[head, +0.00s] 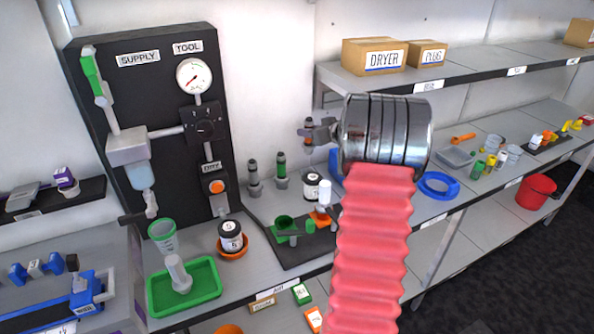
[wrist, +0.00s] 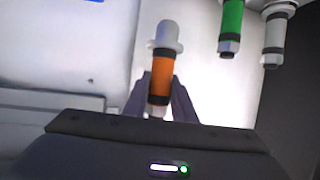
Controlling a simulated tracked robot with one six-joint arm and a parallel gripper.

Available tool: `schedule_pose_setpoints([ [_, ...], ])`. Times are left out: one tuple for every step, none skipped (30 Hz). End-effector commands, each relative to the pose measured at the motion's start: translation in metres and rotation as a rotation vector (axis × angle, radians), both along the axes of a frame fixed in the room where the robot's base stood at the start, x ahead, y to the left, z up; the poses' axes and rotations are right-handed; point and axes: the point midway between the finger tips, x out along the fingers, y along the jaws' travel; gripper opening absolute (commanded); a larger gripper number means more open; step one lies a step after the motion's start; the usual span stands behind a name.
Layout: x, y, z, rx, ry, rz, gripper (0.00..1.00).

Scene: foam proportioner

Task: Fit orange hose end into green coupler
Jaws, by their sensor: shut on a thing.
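My gripper (head: 322,131) is shut on the orange hose end (wrist: 160,78), an orange sleeve with dark bands and a pale flanged end. In the head view the gripper is high above the bench, left of my chrome wrist ring, which hides part of it. A green-banded fitting (head: 281,168) stands upright on the bench, below and left of the gripper; a green fitting also shows at the wrist view's upper right (wrist: 231,18). A green cup-like part (head: 286,229) sits on a dark plate in front. I cannot tell which green part is the coupler. The hose end is apart from both.
A grey fitting (head: 254,178) stands left of the green-banded one. The dark supply panel (head: 150,110) rises at left. A black-and-white jar (head: 231,236) and a green tray (head: 184,287) are in front. A blue ring (head: 438,186) lies at right.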

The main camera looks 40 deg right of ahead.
Motion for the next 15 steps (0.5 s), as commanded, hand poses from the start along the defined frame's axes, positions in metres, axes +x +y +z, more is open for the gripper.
schedule_pose_setpoints([
  [-0.001,-0.001,0.009,-0.005,-0.002,-0.001,0.00],
  [-0.002,-0.002,0.014,-0.006,-0.003,-0.002,0.00],
  [-0.004,-0.001,0.022,-0.006,-0.003,-0.005,0.00],
  [-0.006,-0.001,0.026,-0.006,-0.003,-0.006,0.00],
  [-0.009,0.000,0.031,-0.005,-0.002,-0.008,0.00],
  [-0.013,0.003,0.037,-0.006,-0.003,-0.010,0.00],
  [-0.016,0.005,0.041,-0.005,-0.003,-0.009,0.00],
  [-0.020,0.009,0.045,-0.005,-0.002,-0.008,0.00],
  [-0.025,0.014,0.049,-0.004,-0.001,-0.004,0.00],
  [-0.029,0.019,0.052,-0.004,-0.002,0.002,0.00],
  [-0.033,0.024,0.055,-0.003,-0.002,0.007,0.00],
  [-0.038,0.031,0.058,-0.003,-0.003,0.015,0.00],
  [-0.042,0.036,0.059,-0.003,-0.002,0.023,0.00],
  [-0.046,0.043,0.061,-0.003,-0.002,0.030,0.00],
  [-0.051,0.051,0.063,-0.003,-0.002,0.043,0.00],
])
